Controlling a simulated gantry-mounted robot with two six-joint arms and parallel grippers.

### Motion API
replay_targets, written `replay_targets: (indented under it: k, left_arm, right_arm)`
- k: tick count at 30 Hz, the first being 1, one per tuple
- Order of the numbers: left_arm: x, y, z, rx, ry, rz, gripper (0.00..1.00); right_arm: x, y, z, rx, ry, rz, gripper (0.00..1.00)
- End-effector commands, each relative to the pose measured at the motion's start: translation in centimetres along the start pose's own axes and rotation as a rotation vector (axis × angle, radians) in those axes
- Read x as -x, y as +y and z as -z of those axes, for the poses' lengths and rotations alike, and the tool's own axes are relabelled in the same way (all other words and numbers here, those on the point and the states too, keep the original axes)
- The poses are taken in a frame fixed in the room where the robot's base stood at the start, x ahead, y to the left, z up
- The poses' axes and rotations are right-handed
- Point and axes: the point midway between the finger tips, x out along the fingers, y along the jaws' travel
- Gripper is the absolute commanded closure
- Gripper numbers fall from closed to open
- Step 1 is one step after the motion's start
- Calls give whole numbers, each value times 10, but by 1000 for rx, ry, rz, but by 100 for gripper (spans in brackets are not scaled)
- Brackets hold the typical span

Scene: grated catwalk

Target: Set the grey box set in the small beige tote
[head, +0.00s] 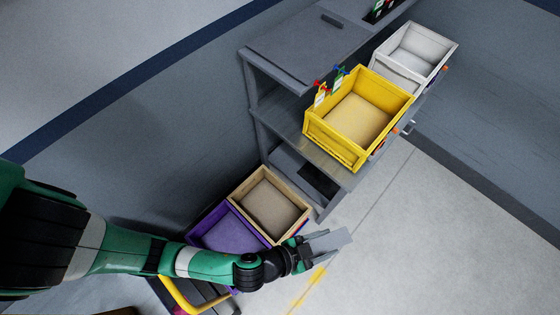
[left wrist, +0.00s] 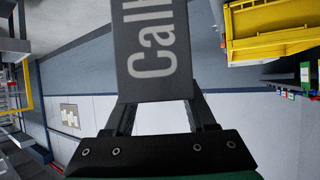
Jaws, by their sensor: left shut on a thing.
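The grey box (head: 328,241) is held in my left gripper (head: 305,248), which is shut on it. In the left wrist view the grey box (left wrist: 152,45) fills the top middle, with part of a word in pale letters on it, between the fingers. The small beige tote (head: 270,201) stands at the lower middle of the head view, open at the top, and looks empty. The held box is to the right of and below the tote in the picture, apart from its opening. My right gripper is not in view.
A purple tote (head: 228,232) stands against the beige tote's left side. A yellow tote (head: 360,113) and a white tote (head: 413,52) sit higher on the grey shelf unit (head: 290,125). The floor at right is clear.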

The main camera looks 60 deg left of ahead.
Motion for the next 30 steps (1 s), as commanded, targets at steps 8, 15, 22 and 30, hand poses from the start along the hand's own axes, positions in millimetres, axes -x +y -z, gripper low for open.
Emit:
replay_targets:
  k: [8,15,22,30]
  left_arm:
    - [-28,-17,-35,6,1,11,100]
    - [-55,-44,-72,27,2,50,100]
    - [-82,-77,-113,58,2,106,100]
    - [-121,-139,-192,122,2,224,100]
  right_arm:
    - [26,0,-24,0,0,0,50]
    - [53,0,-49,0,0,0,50]
    - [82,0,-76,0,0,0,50]
    - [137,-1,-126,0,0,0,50]
